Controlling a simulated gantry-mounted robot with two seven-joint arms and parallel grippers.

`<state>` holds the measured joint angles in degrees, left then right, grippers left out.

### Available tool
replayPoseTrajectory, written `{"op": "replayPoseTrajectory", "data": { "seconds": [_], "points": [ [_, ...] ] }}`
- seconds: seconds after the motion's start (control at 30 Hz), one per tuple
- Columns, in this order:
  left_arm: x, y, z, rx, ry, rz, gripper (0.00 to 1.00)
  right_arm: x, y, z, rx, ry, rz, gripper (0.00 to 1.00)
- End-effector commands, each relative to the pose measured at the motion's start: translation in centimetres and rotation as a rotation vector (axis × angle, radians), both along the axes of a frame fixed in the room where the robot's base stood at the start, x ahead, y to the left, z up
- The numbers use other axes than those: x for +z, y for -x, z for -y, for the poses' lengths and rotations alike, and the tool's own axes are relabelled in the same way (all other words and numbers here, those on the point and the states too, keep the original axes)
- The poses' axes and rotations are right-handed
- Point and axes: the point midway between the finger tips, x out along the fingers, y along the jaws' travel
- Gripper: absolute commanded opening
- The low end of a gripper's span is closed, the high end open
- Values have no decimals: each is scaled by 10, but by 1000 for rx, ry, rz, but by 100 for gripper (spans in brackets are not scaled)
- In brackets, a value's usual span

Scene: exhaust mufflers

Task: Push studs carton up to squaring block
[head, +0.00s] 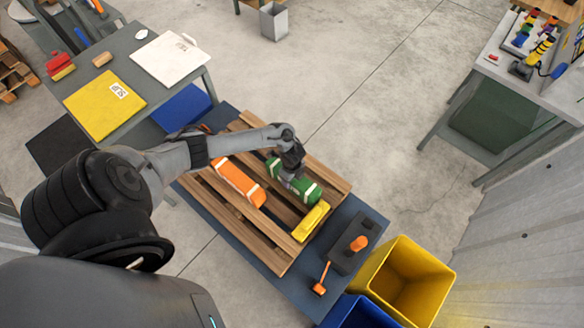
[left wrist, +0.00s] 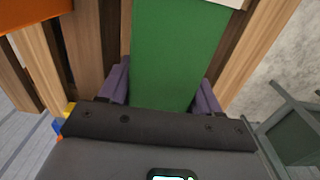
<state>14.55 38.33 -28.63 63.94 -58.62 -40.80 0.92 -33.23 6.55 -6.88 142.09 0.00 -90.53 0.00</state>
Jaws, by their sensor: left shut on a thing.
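A green carton (head: 307,190) with white bands lies on the wooden pallet (head: 232,208). My left gripper (head: 290,178) is over it, shut on it from above. In the left wrist view the green carton (left wrist: 178,50) fills the space between the two purple fingers (left wrist: 164,90). A yellow block (head: 311,221) lies on the pallet near its front right end, beyond the green carton's near end, with a narrow space between them. An orange carton (head: 240,183) with white bands lies to the left. No label on the cartons is legible. My right gripper is not in view.
A blue mat (head: 346,205) lies under the pallet. A dark tray (head: 352,262) with an orange-topped item and an orange mallet (head: 320,287) lie at the right. A yellow bin (head: 431,268) and a blue bin (head: 355,315) stand beyond. Tables stand upper left and upper right.

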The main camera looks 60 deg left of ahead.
Motion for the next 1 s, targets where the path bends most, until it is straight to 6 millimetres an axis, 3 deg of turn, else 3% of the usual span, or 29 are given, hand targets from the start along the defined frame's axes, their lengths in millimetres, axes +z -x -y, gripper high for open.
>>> {"op": "replayPoseTrajectory", "data": {
  "seconds": [0.03,0.2,0.63,1.0],
  "points": [
    [0,0,0,0,0,0,68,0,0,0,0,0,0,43],
    [0,0,0,0,0,0,93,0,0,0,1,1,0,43],
    [9,0,0,-1,0,0,93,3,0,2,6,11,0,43],
    [69,-1,0,-3,-1,2,93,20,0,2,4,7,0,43]
  ]
}}
